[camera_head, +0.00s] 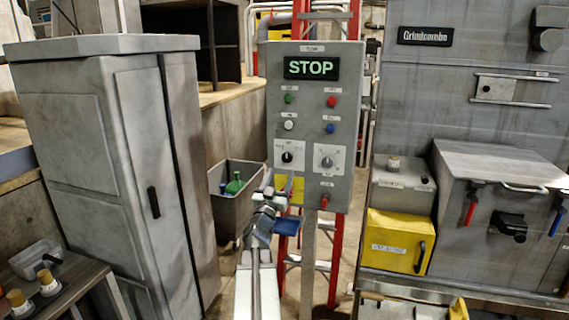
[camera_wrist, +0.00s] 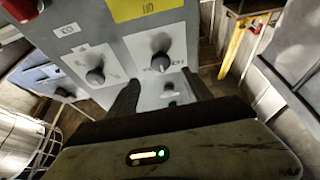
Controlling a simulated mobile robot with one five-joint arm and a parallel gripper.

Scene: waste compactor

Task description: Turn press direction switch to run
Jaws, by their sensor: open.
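A grey control panel (camera_head: 308,100) with a lit green STOP display stands in the middle of the head view. My gripper (camera_head: 270,192) is in front of the panel's lower left. In the wrist view the panel looks upside down, and my open gripper (camera_wrist: 160,90) has the knob near the yellow label (camera_wrist: 160,62) just beyond its fingertips. No contact shows. The other knob (camera_wrist: 96,76) is to its left.
A red control (camera_head: 324,201) sits low on the panel, with coloured buttons above the knobs. A grey cabinet (camera_head: 95,150) stands left, a bin with bottles (camera_head: 222,205) behind. A machine with a yellow box (camera_head: 395,243) stands right.

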